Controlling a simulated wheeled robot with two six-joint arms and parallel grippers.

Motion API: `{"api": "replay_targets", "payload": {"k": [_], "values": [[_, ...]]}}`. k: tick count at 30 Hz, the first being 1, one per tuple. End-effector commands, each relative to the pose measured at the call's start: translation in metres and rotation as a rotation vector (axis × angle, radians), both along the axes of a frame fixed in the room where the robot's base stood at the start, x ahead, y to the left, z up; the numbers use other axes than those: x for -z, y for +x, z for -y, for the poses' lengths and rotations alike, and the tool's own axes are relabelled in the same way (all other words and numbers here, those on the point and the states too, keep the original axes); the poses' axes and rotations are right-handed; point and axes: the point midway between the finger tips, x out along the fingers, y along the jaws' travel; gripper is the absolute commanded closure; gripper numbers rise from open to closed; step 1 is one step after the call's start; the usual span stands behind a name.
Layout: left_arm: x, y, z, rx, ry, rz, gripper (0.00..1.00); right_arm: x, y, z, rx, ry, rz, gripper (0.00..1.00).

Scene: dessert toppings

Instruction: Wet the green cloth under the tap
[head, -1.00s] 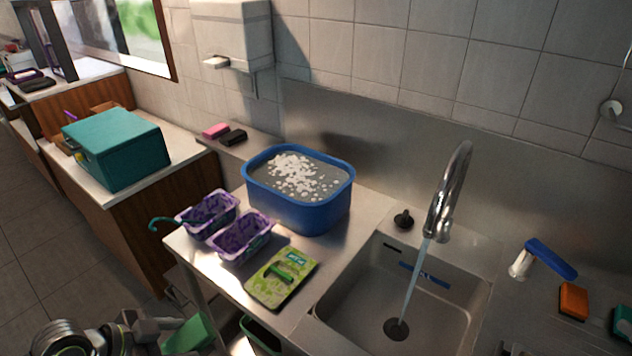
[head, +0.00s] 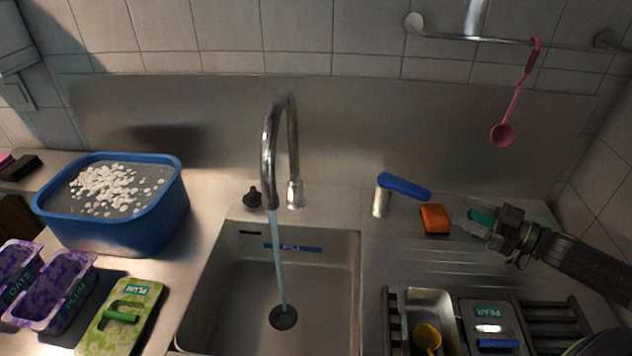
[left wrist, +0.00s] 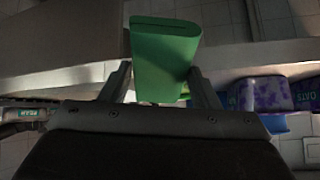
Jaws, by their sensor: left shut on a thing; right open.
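The green cloth (left wrist: 163,45) shows in the left wrist view as a folded block between the fingers of my left gripper (left wrist: 161,72), which is shut on it. The left gripper and cloth are out of the head view. The tap (head: 272,150) is curved metal, and a stream of water (head: 279,260) runs from it into the sink (head: 240,300). Its blue lever (head: 404,187) stands to the right.
A blue tub (head: 125,225) of water with white foam stands left of the sink. Purple trays (head: 62,300) and a green-patterned packet (head: 120,320) lie before it. An orange sponge (head: 434,219) lies near the lever. A rack with containers (head: 490,312) stands right of the sink.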

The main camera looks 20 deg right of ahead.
Motion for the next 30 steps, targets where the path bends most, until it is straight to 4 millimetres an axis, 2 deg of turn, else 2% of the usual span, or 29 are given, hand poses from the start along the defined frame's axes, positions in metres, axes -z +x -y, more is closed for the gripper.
{"api": "replay_targets", "payload": {"k": [8, 21, 30], "values": [[0.000, 0.000, 0.000, 0.000, 0.000, 0.000, 0.63, -0.001, 0.011, -0.007, -0.001, 0.001, 0.004, 0.44], [-0.003, 0.000, 0.000, 0.000, 0.000, 0.000, 0.63, -0.002, 0.070, -0.042, 0.000, 0.003, 0.005, 0.44], [-0.008, 0.000, 0.000, 0.000, 0.000, 0.000, 0.63, -0.001, 0.097, -0.058, 0.001, 0.002, 0.003, 0.44]]}}
